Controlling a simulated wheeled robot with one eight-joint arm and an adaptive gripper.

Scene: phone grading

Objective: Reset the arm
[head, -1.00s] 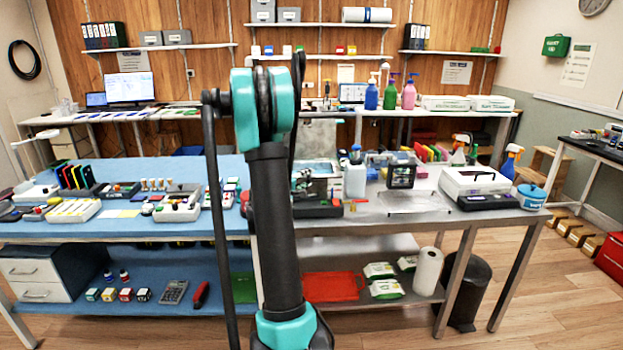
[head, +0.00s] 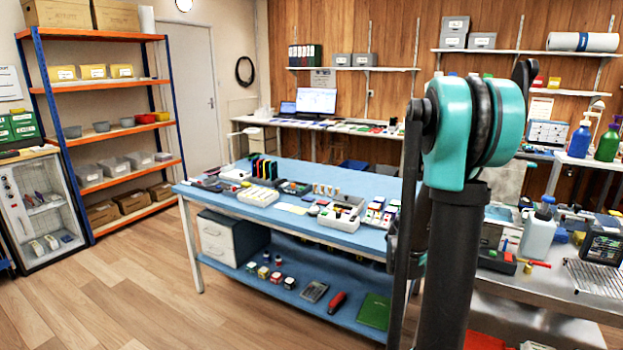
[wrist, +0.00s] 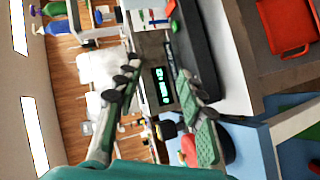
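My arm (head: 455,200) stands upright in the right half of the head view, with its teal joint at the top. My gripper is out of sight there. In the wrist view, which is turned on its side, my gripper (wrist: 158,78) has its dark fingers spread well apart. A grey device with a green lit display (wrist: 161,86) shows in the gap between the fingers, seemingly beyond them. I see nothing held. The green ribbed pad (wrist: 203,145) of one finger is visible.
A blue-topped bench (head: 290,226) with trays and small parts stands in front; a steel bench (head: 560,290) adjoins at right. An orange-shelved rack (head: 110,133) and glass-fronted cabinet (head: 40,210) stand at left. The wooden floor (head: 150,300) at front left is clear.

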